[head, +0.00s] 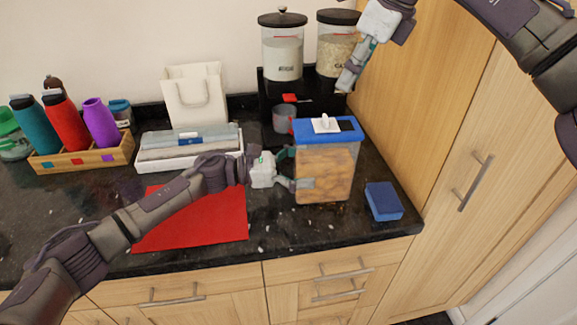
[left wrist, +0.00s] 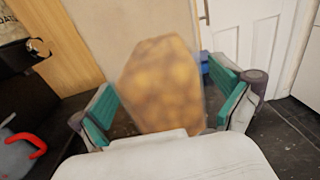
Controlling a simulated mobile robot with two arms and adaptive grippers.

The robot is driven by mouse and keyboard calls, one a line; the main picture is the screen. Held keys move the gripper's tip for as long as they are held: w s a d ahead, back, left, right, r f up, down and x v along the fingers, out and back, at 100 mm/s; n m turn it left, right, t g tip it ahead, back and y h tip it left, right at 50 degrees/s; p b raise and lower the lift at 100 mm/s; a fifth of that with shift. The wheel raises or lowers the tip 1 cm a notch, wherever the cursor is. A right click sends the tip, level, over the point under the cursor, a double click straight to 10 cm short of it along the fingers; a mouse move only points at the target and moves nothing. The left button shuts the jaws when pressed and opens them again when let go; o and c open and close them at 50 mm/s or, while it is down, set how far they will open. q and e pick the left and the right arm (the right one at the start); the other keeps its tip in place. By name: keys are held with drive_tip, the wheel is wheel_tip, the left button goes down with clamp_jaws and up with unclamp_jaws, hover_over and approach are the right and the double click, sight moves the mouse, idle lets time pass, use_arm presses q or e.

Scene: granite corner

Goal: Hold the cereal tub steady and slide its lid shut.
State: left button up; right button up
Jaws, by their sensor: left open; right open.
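The cereal tub (head: 324,178) stands upright on the dark counter, clear-walled and full of tan cereal. Its blue top (head: 309,136) carries a white sliding lid with a knob (head: 325,124); a dark gap shows to the right of it. My left gripper (head: 291,171) is open at the tub's left side. In the left wrist view the tub (left wrist: 165,85) stands between its spread fingers; I cannot tell whether they touch it. My right gripper (head: 347,80) is open and empty, above the tub in the picture, in front of the oats canister.
Canisters (head: 283,52) stand on a black stand behind the tub, with a grey cup (head: 285,118) before it. A blue block (head: 383,201) lies right of the tub near a tall wooden cabinet (head: 440,110). A red mat (head: 205,222) lies left, under my left arm.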

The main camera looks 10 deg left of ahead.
use_arm(q)
drive_tip(key=shift+d, duration=0.3)
